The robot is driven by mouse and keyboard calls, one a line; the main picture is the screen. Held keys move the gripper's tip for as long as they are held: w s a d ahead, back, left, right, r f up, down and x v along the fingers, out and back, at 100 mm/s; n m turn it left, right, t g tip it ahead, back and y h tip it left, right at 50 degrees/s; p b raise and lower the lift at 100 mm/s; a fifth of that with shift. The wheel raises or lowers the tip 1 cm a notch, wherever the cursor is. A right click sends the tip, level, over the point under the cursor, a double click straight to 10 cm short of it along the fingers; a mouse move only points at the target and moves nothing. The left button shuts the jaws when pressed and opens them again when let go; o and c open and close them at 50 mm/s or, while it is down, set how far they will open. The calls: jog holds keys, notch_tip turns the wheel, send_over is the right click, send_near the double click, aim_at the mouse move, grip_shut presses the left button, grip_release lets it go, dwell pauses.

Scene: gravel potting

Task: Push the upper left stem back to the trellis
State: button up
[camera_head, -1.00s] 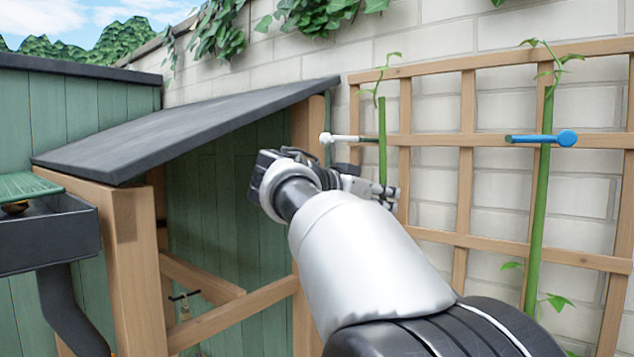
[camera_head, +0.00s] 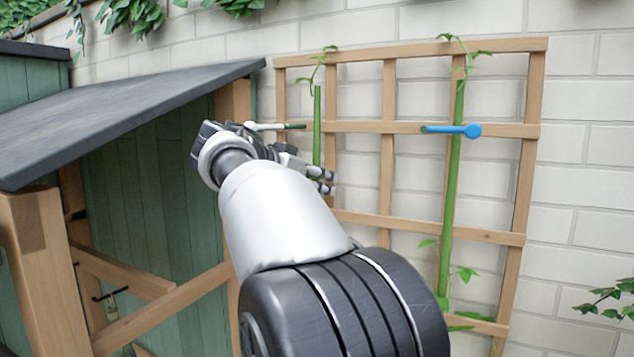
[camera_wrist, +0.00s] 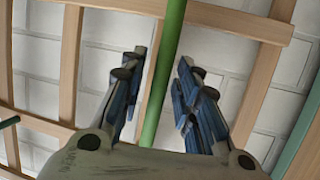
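The upper left stem (camera_head: 317,128) is a straight green stalk in front of the left part of the wooden trellis (camera_head: 389,110). A thin curling shoot with leaves shows above it. My gripper (camera_head: 325,180) is at the stem's lower visible part. In the wrist view, my gripper (camera_wrist: 163,62) is open, with the green stem (camera_wrist: 166,68) running between its two fingers. Gaps show on both sides of the stem. The stem passes in front of a trellis bar (camera_wrist: 215,15) there; I cannot tell whether it touches the bar.
A white-headed peg (camera_head: 262,126) with a dark green end lies level just left of the stem. A blue-headed peg (camera_head: 455,130) crosses a taller stem (camera_head: 451,200) on the right. The dark sloping shed roof (camera_head: 120,115) and wooden posts stand left of my arm.

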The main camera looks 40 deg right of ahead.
jog(key=shift+a, duration=0.2)
jog(key=v, duration=1.2)
jog(key=shift+s+d, duration=0.1)
jog(key=s+a+f+n+y+b, duration=0.4)
jog(key=s+a+f+b, duration=0.3)
jog(key=f, duration=1.4)
jog(key=s+a+f+n+t+y+b, duration=0.1)
jog(key=s+a+f+n+y+b, duration=0.4)
jog(key=f, duration=1.6)
jog(key=s+a+f+n+t+y+b, duration=0.1)
jog(key=s+a+f+n+y+b, duration=0.4)
jog(key=f, duration=1.6)
jog(key=s+a+n+b, duration=0.1)
jog(key=s+a+b, duration=0.3)
jog(key=s+b, duration=0.4)
jog(key=shift+a+f+n+b, duration=0.15)
jog(key=shift+n+b, duration=0.25)
jog(key=shift+b, duration=1.15)
